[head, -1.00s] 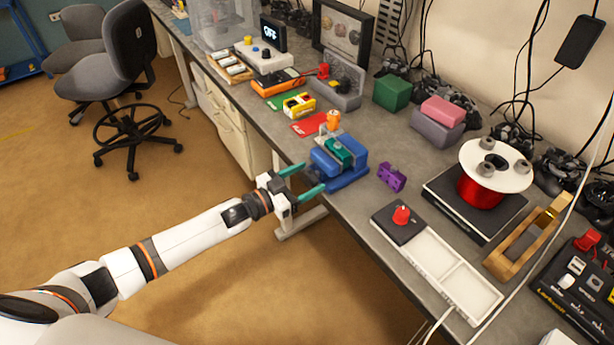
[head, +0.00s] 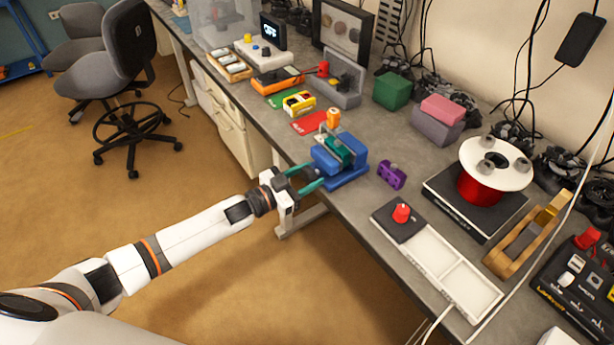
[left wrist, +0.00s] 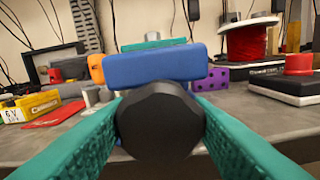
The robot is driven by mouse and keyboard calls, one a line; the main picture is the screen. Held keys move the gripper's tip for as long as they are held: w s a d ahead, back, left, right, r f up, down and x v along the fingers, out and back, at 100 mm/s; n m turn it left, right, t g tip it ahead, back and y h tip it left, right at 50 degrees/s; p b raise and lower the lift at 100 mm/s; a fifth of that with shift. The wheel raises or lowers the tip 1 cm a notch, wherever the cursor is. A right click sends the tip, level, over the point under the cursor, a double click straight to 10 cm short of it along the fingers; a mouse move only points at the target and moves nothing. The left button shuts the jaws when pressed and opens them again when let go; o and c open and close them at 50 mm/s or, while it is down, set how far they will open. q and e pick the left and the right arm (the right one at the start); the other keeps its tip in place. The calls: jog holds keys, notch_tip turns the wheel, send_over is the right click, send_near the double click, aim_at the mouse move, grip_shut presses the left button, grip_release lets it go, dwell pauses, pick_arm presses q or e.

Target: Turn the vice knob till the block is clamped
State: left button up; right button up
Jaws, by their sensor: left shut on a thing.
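The blue vice (head: 354,172) stands at the front edge of the bench in the head view. A green block (head: 340,150) sits between its jaws; I cannot tell whether both jaws touch it. In the left wrist view the blue jaw (left wrist: 155,68) fills the middle, with a strip of the green block (left wrist: 153,44) above it. The dark faceted vice knob (left wrist: 160,120) is in front of the jaw. My left gripper (head: 312,176) has its green fingers on either side of the knob, shut on it; it also shows in the left wrist view (left wrist: 160,135). My right gripper is out of view.
A purple block (head: 392,175) lies right of the vice. A red card (head: 309,123) and a yellow box (head: 299,103) lie beyond it. A white tray with a red knob (head: 401,213) and a red spool (head: 481,188) stand further right. The floor before the bench is clear.

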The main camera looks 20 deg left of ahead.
pick_arm(q)
jog(key=m+b, duration=0.1)
jog(key=m, duration=0.3)
jog(key=shift+m, duration=0.3)
jog(key=m+b, duration=0.1)
jog(key=m, duration=0.3)
jog(key=shift+f+b, duration=0.1)
jog(key=shift+b, duration=0.3)
jog(key=m+b, duration=0.1)
jog(key=m, duration=0.4)
jog(key=shift+b, duration=0.35)
jog(key=m+b, duration=0.2)
jog(key=m, duration=0.3)
dwell(0.4)
jog(key=o, duration=1)
jog(key=shift+s, duration=0.1)
jog(key=shift+f, duration=0.15)
